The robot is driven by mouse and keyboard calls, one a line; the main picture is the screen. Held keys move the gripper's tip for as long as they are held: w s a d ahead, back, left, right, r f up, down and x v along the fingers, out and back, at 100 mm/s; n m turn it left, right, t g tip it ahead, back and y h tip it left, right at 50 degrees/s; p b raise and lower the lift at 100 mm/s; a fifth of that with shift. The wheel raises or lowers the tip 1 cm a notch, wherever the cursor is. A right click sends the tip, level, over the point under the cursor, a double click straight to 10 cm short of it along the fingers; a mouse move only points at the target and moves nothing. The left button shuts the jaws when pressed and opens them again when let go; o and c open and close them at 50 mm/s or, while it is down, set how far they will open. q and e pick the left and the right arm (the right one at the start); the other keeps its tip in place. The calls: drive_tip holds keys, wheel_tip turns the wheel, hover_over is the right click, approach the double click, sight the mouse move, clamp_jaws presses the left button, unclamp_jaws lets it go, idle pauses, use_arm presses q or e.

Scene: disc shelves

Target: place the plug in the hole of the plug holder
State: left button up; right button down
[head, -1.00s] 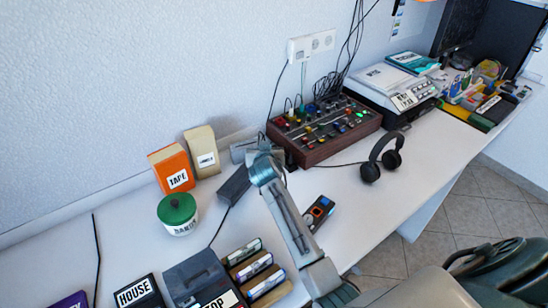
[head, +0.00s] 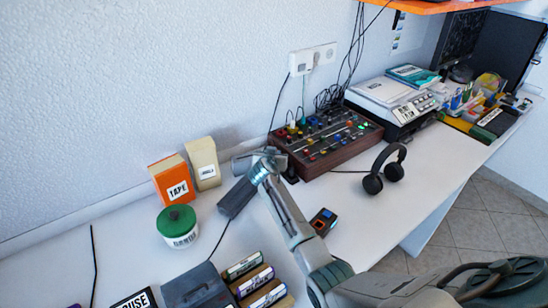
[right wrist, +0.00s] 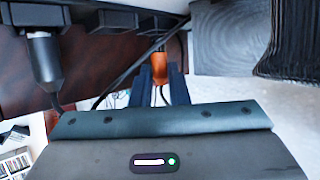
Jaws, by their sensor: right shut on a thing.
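My right gripper (head: 258,162) reaches over the desk, just left of the brown mixer's near corner. In the right wrist view its two dark fingers (right wrist: 162,84) are shut on an orange plug (right wrist: 159,67), with a thin cable hanging from it. The plug's tip points up toward a dark bar (right wrist: 95,18) at the top of that view, probably the plug holder. A black plug (right wrist: 45,58) sits in the bar at the left. I cannot tell whether the orange plug's tip is in a hole or just in front of one. My left gripper is not in view.
The brown mixer (head: 325,148) stands right of the gripper. A dark grey box (head: 237,197) with a cable lies below it. Tape box (head: 172,181), green-lidded jar (head: 178,225) and headphones (head: 384,170) stand around.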

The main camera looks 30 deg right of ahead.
drive_tip(key=shift+f, duration=0.7)
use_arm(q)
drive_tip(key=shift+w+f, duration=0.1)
use_arm(e)
drive_tip(key=shift+f, duration=0.1)
drive_tip(key=c, duration=1.7)
unclamp_jaws()
drive_tip(key=p+v, duration=0.2)
drive_tip(key=v, duration=0.1)
drive_tip(key=shift+a+r, duration=0.1)
drive_tip(key=shift+r, duration=0.25)
drive_tip(key=p+v, duration=0.4)
drive_tip(key=v, duration=0.4)
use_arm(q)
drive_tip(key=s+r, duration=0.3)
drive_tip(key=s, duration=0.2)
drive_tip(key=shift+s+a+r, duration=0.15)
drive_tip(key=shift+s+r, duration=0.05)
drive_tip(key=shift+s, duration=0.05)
use_arm(e)
drive_tip(key=shift+s+a+r, duration=0.1)
drive_tip(key=shift+s+a, duration=0.1)
drive_tip(key=shift+s, duration=0.15)
